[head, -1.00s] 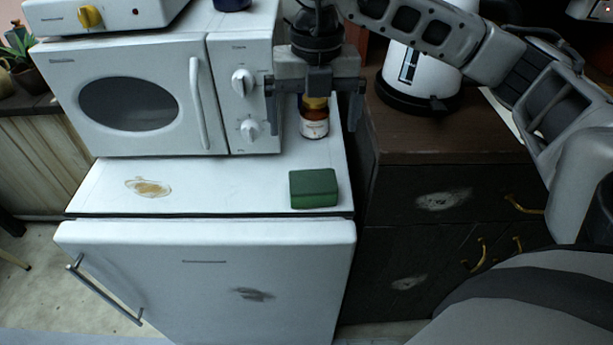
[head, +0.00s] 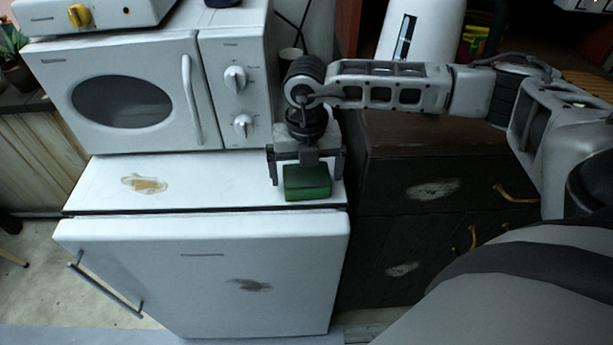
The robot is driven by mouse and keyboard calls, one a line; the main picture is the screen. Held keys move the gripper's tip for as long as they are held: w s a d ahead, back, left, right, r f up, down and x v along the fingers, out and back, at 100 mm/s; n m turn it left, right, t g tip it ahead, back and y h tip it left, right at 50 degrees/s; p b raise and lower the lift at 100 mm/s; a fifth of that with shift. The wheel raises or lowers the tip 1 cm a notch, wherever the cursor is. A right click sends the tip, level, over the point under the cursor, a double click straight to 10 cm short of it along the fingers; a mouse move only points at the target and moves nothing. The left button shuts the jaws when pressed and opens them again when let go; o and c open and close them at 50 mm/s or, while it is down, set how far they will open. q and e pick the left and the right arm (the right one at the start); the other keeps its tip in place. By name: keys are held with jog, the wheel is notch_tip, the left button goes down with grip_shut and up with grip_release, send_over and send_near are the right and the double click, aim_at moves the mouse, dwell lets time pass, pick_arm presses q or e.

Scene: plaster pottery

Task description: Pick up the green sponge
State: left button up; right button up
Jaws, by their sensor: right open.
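The green sponge (head: 307,184) lies on the front right part of the white fridge top. My right gripper (head: 306,177) points down over the sponge, with one finger on each side of it. The jaws are open and wider than the sponge. The left finger stands just off the sponge's left end, and the right finger is by its right end. I cannot tell whether either finger touches it. My left gripper does not show.
A white microwave (head: 135,95) stands behind on the fridge top (head: 215,180). A brown stain (head: 144,184) marks the top at left. A dark cabinet (head: 420,150) with a white kettle (head: 420,30) stands to the right. The bottle is hidden behind my right arm.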

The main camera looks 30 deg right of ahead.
jog(key=shift+f, duration=0.7)
jog(key=c, duration=0.9)
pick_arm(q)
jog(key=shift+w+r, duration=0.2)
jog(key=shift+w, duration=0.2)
